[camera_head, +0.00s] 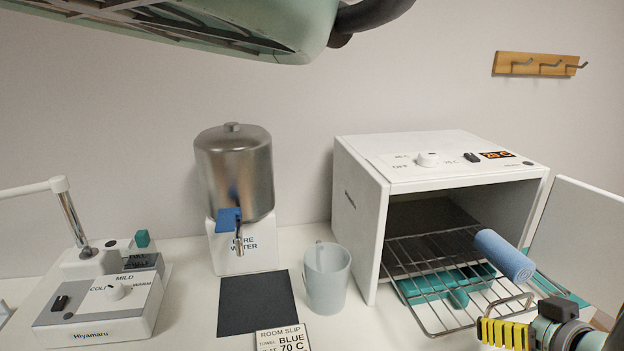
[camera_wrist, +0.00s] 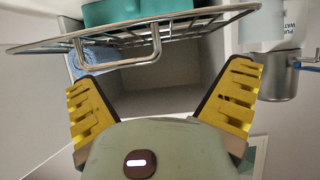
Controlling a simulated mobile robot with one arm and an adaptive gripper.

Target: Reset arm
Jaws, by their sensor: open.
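My gripper (camera_head: 505,334) is at the lower right in the head view, in front of the open warmer cabinet. Its yellow ribbed fingers stand wide apart in the wrist view (camera_wrist: 165,100), with nothing between them. The wire rack (camera_head: 425,262) is pulled partly out of the white cabinet (camera_head: 362,210). Its front handle loop (camera_head: 505,308) is close to my gripper; I cannot tell whether they touch. The rack also shows in the wrist view (camera_wrist: 135,35), just beyond the fingers. A rolled blue towel (camera_head: 504,256) lies on the rack at its right side.
The cabinet door (camera_head: 580,235) stands open at the right. Teal items (camera_head: 455,285) show through the rack. A translucent mug (camera_head: 327,278), dark mat (camera_head: 252,303), room slip (camera_head: 283,339), water dispenser (camera_head: 235,175) and control unit (camera_head: 100,305) stand left of it. Wall hooks (camera_head: 538,65) hang above.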

